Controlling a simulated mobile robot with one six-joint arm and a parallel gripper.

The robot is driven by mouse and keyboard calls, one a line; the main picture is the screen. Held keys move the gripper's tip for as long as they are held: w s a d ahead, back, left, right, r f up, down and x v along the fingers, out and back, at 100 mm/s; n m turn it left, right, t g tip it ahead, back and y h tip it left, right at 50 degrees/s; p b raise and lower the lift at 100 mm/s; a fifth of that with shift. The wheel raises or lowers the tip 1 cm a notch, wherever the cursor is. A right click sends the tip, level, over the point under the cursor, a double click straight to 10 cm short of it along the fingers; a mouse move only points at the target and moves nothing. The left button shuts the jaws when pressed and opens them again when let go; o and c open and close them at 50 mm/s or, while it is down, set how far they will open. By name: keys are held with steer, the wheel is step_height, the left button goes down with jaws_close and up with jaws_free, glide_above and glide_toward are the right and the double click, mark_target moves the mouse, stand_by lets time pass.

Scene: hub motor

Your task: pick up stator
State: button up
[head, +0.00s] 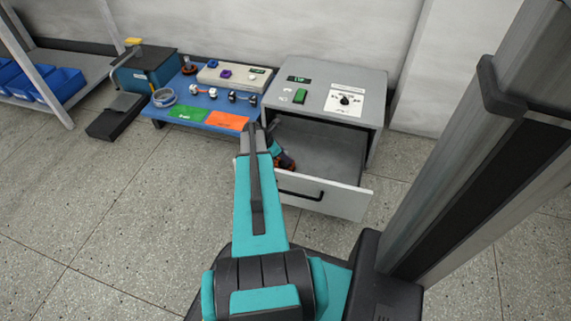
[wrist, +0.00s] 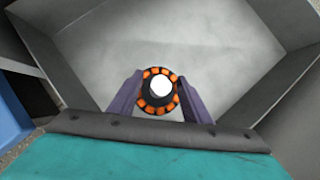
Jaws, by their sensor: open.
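The stator is a dark ring with orange segments and a white centre. In the wrist view the stator (wrist: 160,88) appears between the two purple fingers of my gripper (wrist: 160,96), which are open with one on each side of it. A grey surface lies behind it. I cannot tell whether the fingers touch it. In the head view my gripper (head: 283,163) is at the left of the open drawer (head: 335,193), partly hidden by my arm. Some orange shows near it there, but the stator itself is not clear.
The drawer belongs to a grey cabinet (head: 368,82) with a green button. A blue table (head: 195,103) with several motor parts, a green mat (head: 188,114) and an orange mat (head: 226,121) stands to the left.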

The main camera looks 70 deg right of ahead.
stand_by(0.5)
jaws_close()
steer(key=shift+r+p, duration=2.2)
steer(key=shift+r, duration=2.85)
steer(key=shift+s, duration=0.15)
